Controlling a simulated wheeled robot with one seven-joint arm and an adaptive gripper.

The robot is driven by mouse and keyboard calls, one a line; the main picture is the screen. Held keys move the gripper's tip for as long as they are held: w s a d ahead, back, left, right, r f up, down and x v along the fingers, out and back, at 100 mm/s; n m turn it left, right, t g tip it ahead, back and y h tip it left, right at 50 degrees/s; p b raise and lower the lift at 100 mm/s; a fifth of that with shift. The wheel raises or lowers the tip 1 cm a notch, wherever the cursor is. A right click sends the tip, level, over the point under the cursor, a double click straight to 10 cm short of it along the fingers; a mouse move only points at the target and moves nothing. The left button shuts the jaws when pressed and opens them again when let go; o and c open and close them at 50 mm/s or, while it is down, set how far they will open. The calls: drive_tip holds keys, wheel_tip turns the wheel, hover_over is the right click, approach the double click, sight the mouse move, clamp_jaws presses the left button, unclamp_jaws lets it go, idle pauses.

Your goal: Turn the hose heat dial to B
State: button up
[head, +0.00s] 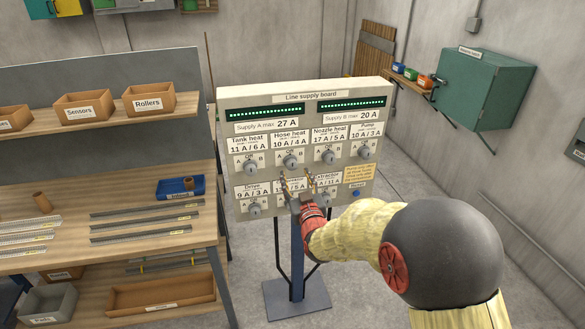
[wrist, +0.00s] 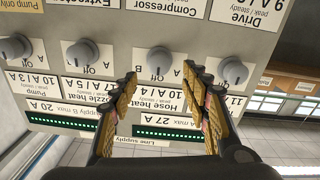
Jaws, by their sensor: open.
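The hose heat dial (head: 290,161) is a grey knob in the upper row of the line supply board (head: 378,95), second from the left. In the wrist view, which is upside down, the hose heat dial (wrist: 159,60) sits between the lines of my two fingers, above its label. My gripper (head: 297,180) is open and empty, its fingertips just below this dial in the head view. In the wrist view my gripper (wrist: 159,76) has a finger on each side, with no clear contact on the knob. Which mark the dial points to is too small to tell.
The tank heat dial (head: 250,167) and nozzle heat dial (head: 328,156) flank it closely. The pump dial (head: 365,152) is farther right. My arm covers part of the lower row. A workbench (head: 150,250) with bins stands left; a green cabinet (head: 485,85) hangs right.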

sight(292, 166)
drive_tip(key=x, duration=0.6)
drive_tip(key=shift+c, duration=1.2)
drive_tip(key=shift+b, duration=0.3)
drive_tip(key=c, duration=0.9)
